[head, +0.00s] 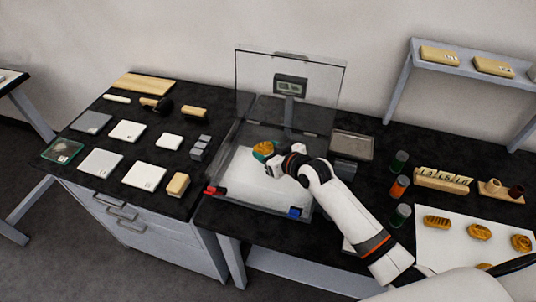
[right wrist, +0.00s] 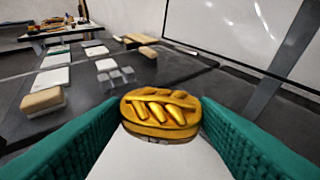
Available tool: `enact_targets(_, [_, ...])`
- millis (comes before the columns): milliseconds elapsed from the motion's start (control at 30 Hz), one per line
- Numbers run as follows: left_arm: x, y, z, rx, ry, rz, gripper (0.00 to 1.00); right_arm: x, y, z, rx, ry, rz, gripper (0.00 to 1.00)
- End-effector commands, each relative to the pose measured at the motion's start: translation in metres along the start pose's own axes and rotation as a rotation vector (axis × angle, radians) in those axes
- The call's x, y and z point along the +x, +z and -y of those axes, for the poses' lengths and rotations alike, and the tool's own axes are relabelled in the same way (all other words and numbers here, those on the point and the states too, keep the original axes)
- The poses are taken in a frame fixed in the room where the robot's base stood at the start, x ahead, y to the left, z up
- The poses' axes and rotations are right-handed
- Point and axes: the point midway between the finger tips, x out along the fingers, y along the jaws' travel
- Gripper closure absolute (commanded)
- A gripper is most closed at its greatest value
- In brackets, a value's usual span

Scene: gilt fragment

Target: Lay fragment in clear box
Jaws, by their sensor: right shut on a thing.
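The gilt fragment (head: 264,147), an oval gold piece with raised ridges, is held in my right gripper (head: 268,157) over the far part of the clear box. In the right wrist view the fragment (right wrist: 160,108) sits between the green finger pads, above a white surface. The clear box (head: 232,196) has transparent walls, a white floor and a raised transparent lid (head: 252,72) standing at its back. I cannot tell whether the fragment touches the floor. My left gripper is not in view.
A small display (head: 290,84) shows behind the box, and a grey tray (head: 352,146) lies right of it. Red (head: 215,190) and blue (head: 295,212) pieces are at its front corners. More gilt fragments (head: 479,231) lie on a white sheet at right. Tiles and blocks fill the left table.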

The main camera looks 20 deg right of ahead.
Motion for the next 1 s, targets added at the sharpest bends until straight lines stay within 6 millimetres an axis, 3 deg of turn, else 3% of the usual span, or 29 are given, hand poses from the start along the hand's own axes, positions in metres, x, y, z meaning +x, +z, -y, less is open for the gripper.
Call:
enact_targets(167, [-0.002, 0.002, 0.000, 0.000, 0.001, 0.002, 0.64, 0.008, -0.018, 0.000, 0.000, 0.000, -0.002, 0.67])
enact_targets(933, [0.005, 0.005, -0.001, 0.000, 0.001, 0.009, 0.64, 0.013, -0.030, 0.000, -0.001, -0.001, 0.001, 0.67])
enact_targets(967, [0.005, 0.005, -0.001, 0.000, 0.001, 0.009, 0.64, 0.013, -0.030, 0.000, -0.001, 0.000, 0.000, 0.41])
enact_targets(1000, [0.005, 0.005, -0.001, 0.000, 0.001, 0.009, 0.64, 0.013, -0.030, 0.000, -0.001, 0.000, 0.000, 0.34])
